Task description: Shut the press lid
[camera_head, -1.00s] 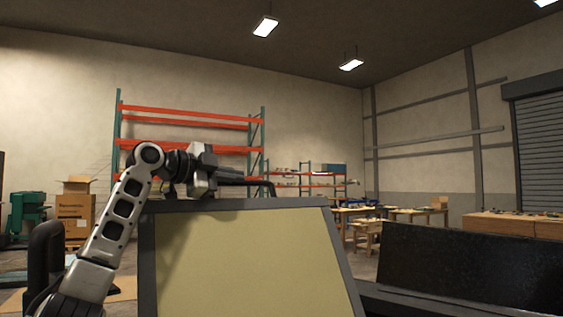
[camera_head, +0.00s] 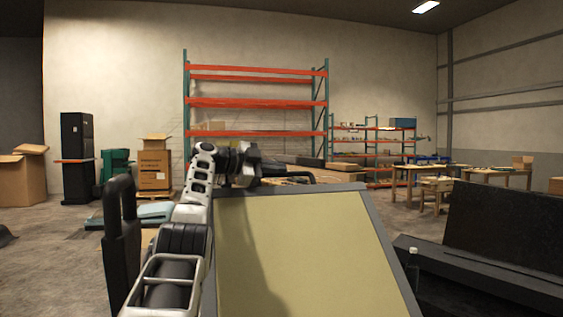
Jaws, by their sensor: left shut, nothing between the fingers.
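The press lid (camera_head: 305,250) stands raised in front of me, a pale yellow panel in a dark grey frame. My left arm comes in from the left and reaches up past the lid's upper left corner. My left gripper (camera_head: 252,168) is shut and empty, at the lid's top edge near that corner. A dark curved bar (camera_head: 290,179) shows just above the top edge, right of the gripper. I cannot tell whether the gripper touches the lid, and its fingertips are hard to make out. The base of the press is hidden. My right gripper is not in view.
A black slab-like panel (camera_head: 505,228) stands at the right beside a dark ledge (camera_head: 480,272). A black upright handle-like bar (camera_head: 120,235) is at the near left. Shelving (camera_head: 255,103), boxes (camera_head: 153,165) and tables (camera_head: 430,172) stand far behind.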

